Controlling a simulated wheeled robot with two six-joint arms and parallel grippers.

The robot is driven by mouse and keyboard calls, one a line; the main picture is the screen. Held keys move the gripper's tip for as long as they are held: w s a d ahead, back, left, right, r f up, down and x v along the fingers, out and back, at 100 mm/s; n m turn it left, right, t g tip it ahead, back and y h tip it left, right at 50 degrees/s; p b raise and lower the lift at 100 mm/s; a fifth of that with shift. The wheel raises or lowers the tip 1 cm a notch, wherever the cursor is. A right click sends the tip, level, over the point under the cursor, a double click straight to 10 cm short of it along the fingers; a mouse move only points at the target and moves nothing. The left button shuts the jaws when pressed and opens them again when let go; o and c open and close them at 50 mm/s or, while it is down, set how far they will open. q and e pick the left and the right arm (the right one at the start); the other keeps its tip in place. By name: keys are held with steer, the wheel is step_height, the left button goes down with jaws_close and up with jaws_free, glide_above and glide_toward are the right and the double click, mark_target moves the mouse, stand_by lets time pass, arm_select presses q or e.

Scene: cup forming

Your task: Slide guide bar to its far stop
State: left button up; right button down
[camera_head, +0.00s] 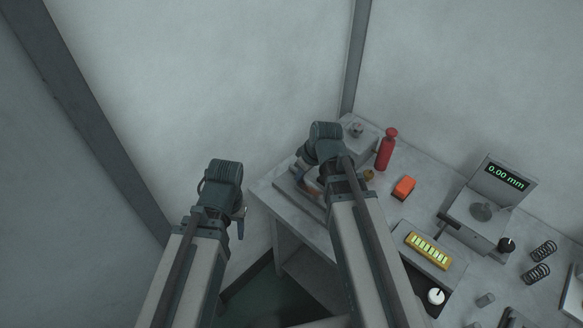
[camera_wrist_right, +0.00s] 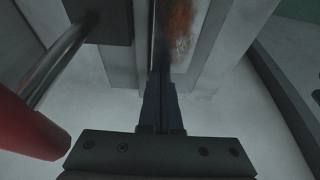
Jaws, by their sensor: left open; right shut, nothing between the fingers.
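In the head view, a pale fixture (camera_head: 284,183) sits at the left corner of the bench, partly hidden by my right wrist. In the right wrist view, my right gripper (camera_wrist_right: 160,88) is shut and empty, its tips over or against a long pale channelled part (camera_wrist_right: 208,38) with a rust-brown patch (camera_wrist_right: 181,28). Whether they touch it I cannot tell. Beside it are a dark block (camera_wrist_right: 98,20), a steel rod (camera_wrist_right: 58,62) and a red handle (camera_wrist_right: 28,122). I cannot tell for sure which part is the guide bar. My left gripper (camera_head: 240,222) is open and empty, left of the bench.
On the bench (camera_head: 350,222) stand a red bottle-like object (camera_head: 386,150), an orange block (camera_head: 404,187), a gauge reading 0.00 mm (camera_head: 505,177), a yellow strip (camera_head: 428,250), a white knob (camera_head: 436,296) and springs (camera_head: 543,251). Walls close in behind. Free air surrounds my left gripper.

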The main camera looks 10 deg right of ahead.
steer(key=shift+s+d+f, duration=0.1)
steer(key=shift+s, duration=0.1)
steer(key=shift+w+a, duration=0.2)
steer(key=shift+w, duration=0.3)
steer(key=shift+w+a, duration=0.75)
steer(key=shift+w, duration=0.35)
steer(key=shift+w+a+r+p, duration=0.2)
steer(key=shift+r+p, duration=0.35)
steer(key=shift+r, duration=0.05)
steer(key=p+v, duration=0.8)
steer(key=v, duration=0.1)
steer(key=s+a+f+m+g+h, duration=0.1)
steer(key=s+a+m+g+h, duration=0.1)
steer(key=s+a, duration=0.8)
steer(key=s+g+h, duration=0.1)
steer(key=s, duration=0.3)
steer(key=shift+m+g+h, duration=0.3)
steer(key=shift+m+g, duration=0.1)
